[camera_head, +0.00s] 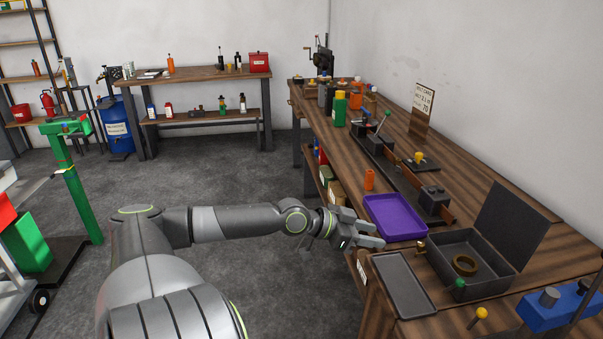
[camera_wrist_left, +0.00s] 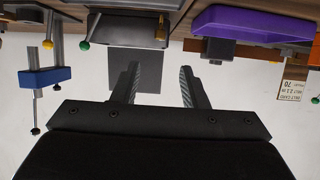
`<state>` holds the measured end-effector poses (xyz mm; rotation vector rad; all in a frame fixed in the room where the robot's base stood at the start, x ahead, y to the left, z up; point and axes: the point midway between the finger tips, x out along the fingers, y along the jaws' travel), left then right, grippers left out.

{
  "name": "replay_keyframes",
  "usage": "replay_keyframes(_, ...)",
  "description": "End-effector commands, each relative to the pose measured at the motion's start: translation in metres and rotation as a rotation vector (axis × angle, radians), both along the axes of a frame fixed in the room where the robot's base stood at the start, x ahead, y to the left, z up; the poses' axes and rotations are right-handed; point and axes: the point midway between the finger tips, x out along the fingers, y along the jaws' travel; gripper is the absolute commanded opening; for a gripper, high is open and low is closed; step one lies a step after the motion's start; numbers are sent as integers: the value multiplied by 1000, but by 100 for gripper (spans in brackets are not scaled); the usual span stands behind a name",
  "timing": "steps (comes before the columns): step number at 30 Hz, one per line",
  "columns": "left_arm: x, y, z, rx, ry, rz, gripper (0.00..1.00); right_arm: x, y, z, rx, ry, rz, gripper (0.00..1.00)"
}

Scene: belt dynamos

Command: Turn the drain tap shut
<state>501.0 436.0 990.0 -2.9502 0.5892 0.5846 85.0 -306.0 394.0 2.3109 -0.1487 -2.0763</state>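A dark grey open tank (camera_head: 470,262) with a raised lid (camera_head: 517,225) stands on the workbench, with a brass ring (camera_head: 464,265) inside. A brass fitting (camera_head: 421,246) sits at its left corner, and a green knob (camera_head: 460,284) is at its near side. I cannot tell which of these is the drain tap. They also show inverted in the left wrist view, the fitting (camera_wrist_left: 161,31) and the knob (camera_wrist_left: 85,45). My left gripper (camera_head: 380,234) is open and empty, left of the tank beside the purple tray. My right gripper is out of view.
The purple tray (camera_head: 395,217) and a grey shallow tray (camera_head: 404,284) lie on the bench close to my left gripper. A yellow knob (camera_head: 481,313) and a blue vise-like block (camera_head: 553,308) are at the right. Open floor (camera_head: 210,178) lies left of the bench.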

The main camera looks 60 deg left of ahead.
Motion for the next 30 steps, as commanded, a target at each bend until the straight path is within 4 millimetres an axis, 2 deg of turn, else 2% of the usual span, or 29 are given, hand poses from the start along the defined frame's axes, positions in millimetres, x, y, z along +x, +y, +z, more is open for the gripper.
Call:
replay_keyframes(4,-14,5,6,5,6,1,40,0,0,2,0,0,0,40)
replay_keyframes(7,-20,8,14,-3,7,1,40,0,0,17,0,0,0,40)
replay_keyframes(18,-40,17,23,-2,5,6,40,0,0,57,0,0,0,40)
replay_keyframes(20,-38,28,7,6,4,37,40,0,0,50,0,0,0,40)
replay_keyframes(30,-43,75,-42,51,27,173,40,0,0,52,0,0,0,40)
